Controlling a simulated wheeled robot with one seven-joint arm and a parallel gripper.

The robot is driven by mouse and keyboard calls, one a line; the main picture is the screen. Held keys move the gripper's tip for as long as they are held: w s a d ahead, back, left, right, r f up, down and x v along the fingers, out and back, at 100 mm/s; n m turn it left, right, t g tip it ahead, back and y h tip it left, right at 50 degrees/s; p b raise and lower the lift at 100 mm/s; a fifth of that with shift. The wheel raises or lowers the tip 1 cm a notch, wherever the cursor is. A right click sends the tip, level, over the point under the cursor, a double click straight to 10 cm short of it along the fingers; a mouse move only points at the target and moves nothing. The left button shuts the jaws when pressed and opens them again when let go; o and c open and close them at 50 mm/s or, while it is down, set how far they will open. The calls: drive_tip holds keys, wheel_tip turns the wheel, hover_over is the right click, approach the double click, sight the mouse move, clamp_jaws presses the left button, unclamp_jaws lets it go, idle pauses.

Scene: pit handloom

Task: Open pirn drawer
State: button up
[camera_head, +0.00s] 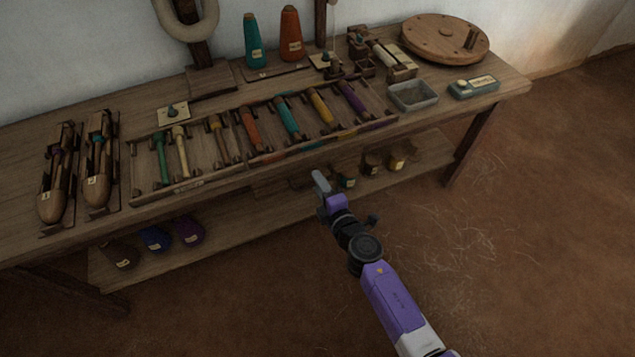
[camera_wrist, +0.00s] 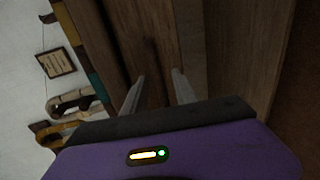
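The wooden bench (camera_head: 90,235) carries a tray of coloured pirns (camera_head: 200,180) on its top. Below the bench's front edge, left of my gripper, a brown wooden part (camera_head: 280,184) shows that may be the pirn drawer's front; I cannot tell how far it stands out. My gripper (camera_head: 319,180) is at the bench's front edge. In the wrist view its two pale fingers (camera_wrist: 157,88) are apart and point at brown wooden boards (camera_wrist: 222,50). A darker upright wooden bar (camera_wrist: 152,70) shows between the fingers; contact with it cannot be told.
A lower shelf (camera_head: 235,215) holds dark yarn bundles (camera_head: 155,238) at left and small pots (camera_head: 372,163) at right. The floor (camera_head: 530,210) in front is clear.

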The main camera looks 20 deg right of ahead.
drive_tip(key=shift+w+f, duration=0.1)
drive_tip(key=shift+w, duration=0.55)
clamp_jaws()
idle(1.0)
